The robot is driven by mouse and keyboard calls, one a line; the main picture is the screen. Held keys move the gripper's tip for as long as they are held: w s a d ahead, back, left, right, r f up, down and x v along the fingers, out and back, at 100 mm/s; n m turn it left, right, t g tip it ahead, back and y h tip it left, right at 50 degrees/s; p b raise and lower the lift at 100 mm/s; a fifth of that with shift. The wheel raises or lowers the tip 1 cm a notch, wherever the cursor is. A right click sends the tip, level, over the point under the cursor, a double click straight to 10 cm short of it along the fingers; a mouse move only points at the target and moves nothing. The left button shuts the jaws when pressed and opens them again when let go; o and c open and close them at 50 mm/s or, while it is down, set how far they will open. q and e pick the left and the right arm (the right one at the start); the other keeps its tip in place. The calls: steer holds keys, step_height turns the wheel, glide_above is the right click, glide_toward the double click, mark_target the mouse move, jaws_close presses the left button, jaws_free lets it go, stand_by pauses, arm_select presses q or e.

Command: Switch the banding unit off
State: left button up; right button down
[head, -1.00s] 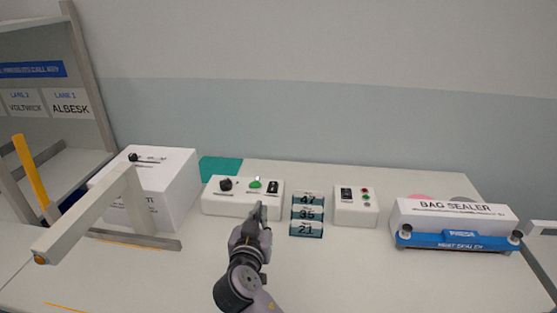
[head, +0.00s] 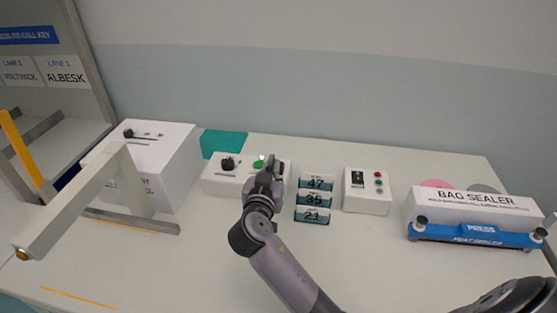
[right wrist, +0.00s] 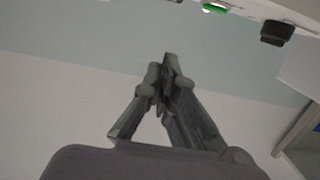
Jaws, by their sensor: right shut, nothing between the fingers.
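A white control box (head: 224,184) stands mid-table with a black knob (head: 229,162) and a green button (head: 259,163). My right gripper (head: 271,160) is shut and empty, over the right part of this box; it hides most of the black switch there. I cannot tell whether it touches. The right wrist view shows the shut fingers (right wrist: 168,68), the green button (right wrist: 213,8) and the black knob (right wrist: 277,33). No readable label names the banding unit. A larger white box (head: 165,147) with a knob and a pale arm stands at the left. My left gripper is not in view.
Number cards (head: 314,199) reading 47, 35 and 21 stand just right of my gripper. Beyond them are a smaller control box (head: 366,198) with a black switch and red and green buttons, and a bag sealer (head: 470,211).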

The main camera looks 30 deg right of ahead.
steer(key=p+x, duration=0.1)
steer(key=x, duration=0.6)
steer(key=shift+w+d+r+p, duration=0.2)
steer(key=shift+w+d+p, duration=0.05)
steer(key=shift+p, duration=0.1)
step_height(320, 180, down, 3)
steer(key=shift+w+d+r, duration=0.1)
steer(key=shift+w, duration=0.1)
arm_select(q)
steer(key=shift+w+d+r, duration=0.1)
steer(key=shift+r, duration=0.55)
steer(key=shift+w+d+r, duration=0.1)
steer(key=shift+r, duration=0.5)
arm_select(e)
steer(key=shift+f, duration=0.85)
